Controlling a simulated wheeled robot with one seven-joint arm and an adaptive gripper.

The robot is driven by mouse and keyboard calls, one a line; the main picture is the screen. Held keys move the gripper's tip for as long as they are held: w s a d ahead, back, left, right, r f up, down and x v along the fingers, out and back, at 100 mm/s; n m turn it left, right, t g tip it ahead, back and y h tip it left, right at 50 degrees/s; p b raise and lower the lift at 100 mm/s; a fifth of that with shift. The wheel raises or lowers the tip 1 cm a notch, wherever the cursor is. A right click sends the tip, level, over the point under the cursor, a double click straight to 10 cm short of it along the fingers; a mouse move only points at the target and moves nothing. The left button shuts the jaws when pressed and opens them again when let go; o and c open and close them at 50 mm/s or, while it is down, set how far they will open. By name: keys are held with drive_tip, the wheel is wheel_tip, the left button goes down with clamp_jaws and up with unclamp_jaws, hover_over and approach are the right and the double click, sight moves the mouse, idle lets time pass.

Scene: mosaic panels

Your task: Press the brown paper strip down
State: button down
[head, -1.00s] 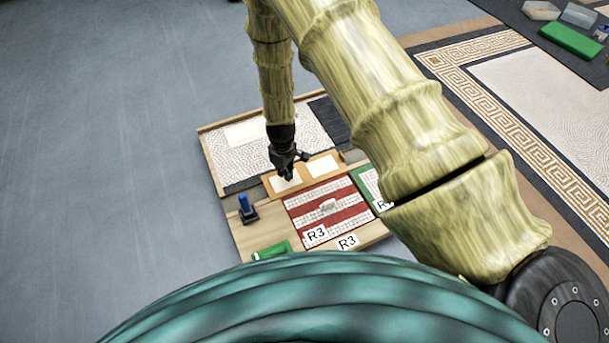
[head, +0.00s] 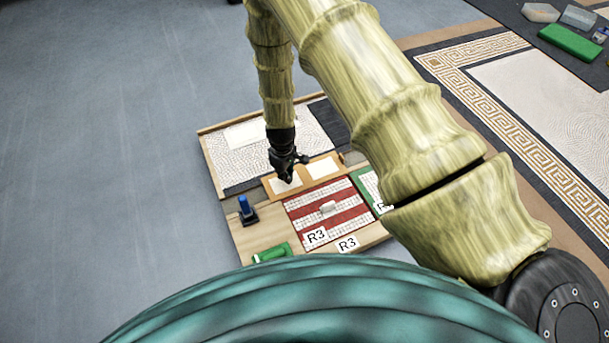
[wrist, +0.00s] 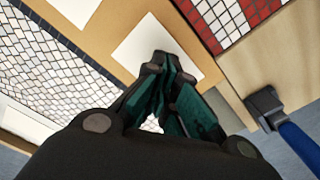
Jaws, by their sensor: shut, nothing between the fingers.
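The brown paper strip (head: 304,177) is an orange-brown band with two white windows. It lies between the white mosaic panel and the red and white panel. In the wrist view the strip (wrist: 116,22) runs diagonally across the top. My gripper (head: 288,180) points down over the strip's left window in the head view. In the wrist view its fingertips (wrist: 166,62) are closed together, empty, and cover part of one white window. I cannot tell whether they touch the strip.
A blue-handled tool (head: 244,206) stands left of the red and white panel (head: 340,218), which bears a small pale block (head: 328,208). A green object (head: 271,253) lies at the board's front. A green-edged panel (head: 366,187) is at right.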

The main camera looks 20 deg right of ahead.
drive_tip(key=shift+f, duration=1.05)
idle(0.8)
idle(0.4)
wheel_tip(320, 180, up, 8)
drive_tip(key=p, duration=0.6)
drive_tip(key=shift+p, duration=0.35)
idle(0.6)
